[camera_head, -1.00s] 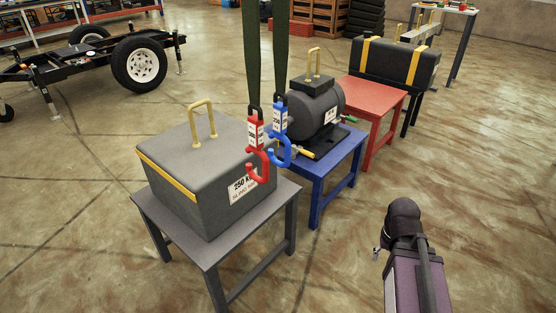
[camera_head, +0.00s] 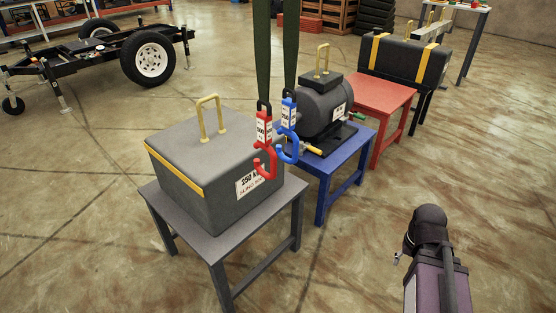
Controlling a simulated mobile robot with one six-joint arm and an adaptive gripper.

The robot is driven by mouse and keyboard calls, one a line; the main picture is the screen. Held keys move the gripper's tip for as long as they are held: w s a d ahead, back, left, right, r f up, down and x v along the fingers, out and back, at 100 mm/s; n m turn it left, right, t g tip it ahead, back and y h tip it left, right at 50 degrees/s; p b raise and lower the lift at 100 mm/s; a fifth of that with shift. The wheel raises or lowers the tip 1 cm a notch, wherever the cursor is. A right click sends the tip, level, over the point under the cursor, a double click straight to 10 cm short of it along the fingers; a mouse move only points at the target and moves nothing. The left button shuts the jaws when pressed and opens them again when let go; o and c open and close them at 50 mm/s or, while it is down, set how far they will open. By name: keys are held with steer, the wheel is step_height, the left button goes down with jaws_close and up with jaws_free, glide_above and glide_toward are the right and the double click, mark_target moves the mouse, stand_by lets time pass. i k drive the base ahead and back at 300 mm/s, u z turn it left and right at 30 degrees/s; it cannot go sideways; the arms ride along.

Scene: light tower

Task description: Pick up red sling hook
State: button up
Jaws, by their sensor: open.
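The red sling hook (camera_head: 264,143) hangs from a dark green strap, above the right front part of the grey table. It has a white label on its shank and a red J-shaped hook below. The blue sling hook (camera_head: 288,127) hangs from a second strap close beside it, just to the right and slightly higher. My arm (camera_head: 432,260) shows at the lower right, well apart from both hooks. My gripper's jaws cannot be made out in this view.
A 250-labelled grey block (camera_head: 216,173) with a yellow handle stands on the grey table (camera_head: 262,228). Behind it, a motor (camera_head: 325,103) stands on the blue table (camera_head: 352,160), then comes a red table (camera_head: 375,95). Open floor lies between my arm and the tables.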

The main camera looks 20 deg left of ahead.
mark_target(264, 118)
steer(key=z, duration=0.05)
steer(key=k, duration=1.5)
steer(key=u, duration=1.65)
steer(key=i, duration=0.95)
steer(key=z, duration=0.1)
